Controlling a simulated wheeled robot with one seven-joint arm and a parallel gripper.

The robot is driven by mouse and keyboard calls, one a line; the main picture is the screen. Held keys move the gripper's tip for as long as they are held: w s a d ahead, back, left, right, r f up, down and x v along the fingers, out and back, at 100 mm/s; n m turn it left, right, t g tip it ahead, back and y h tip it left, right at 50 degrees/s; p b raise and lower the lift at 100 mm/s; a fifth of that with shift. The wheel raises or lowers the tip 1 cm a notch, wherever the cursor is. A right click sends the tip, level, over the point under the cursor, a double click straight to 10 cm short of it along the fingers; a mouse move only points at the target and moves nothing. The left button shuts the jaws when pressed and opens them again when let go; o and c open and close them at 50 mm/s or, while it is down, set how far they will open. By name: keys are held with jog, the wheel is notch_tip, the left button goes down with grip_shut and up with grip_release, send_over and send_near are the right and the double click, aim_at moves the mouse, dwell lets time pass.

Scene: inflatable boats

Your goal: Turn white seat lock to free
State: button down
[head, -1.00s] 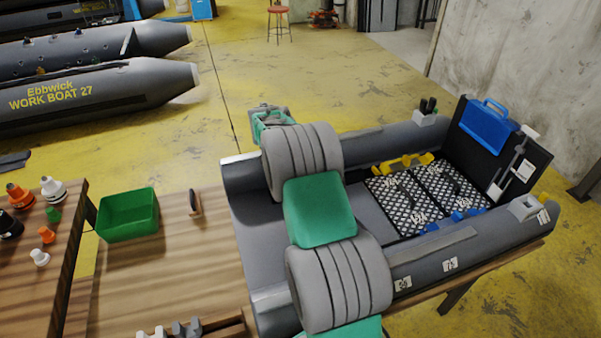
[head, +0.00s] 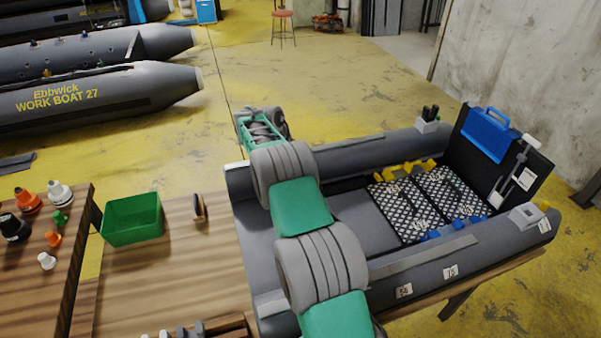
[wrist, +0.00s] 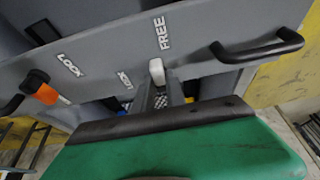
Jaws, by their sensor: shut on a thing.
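The white seat lock (wrist: 157,71) shows in the wrist view on a grey panel (wrist: 108,62), directly below the word FREE. My gripper (wrist: 163,88) has its grey fingers closed at the white lock, and its lower part is hidden between and behind them. LOCK labels stand to its left, one close by and one farther away. An orange lock (wrist: 42,90) on a dark base sits at the panel's left. In the head view my arm crosses the boat (head: 400,272), and I cannot make out the white lock or my fingertips there.
A black handle (wrist: 258,47) juts from the panel at right, close to my gripper; another is at far left. In the head view, a green bin (head: 132,218) and an upright brown piece (head: 199,208) stand on the wooden table (head: 165,275) left of the boat.

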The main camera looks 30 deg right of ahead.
dwell(0.3)
jog(key=c, duration=1.4)
grip_release()
jog(key=shift+o, duration=0.2)
jog(key=p+v, duration=0.1)
jog(key=v, duration=0.6)
jog(key=shift+r, duration=0.35)
jog(key=shift+a, duration=0.15)
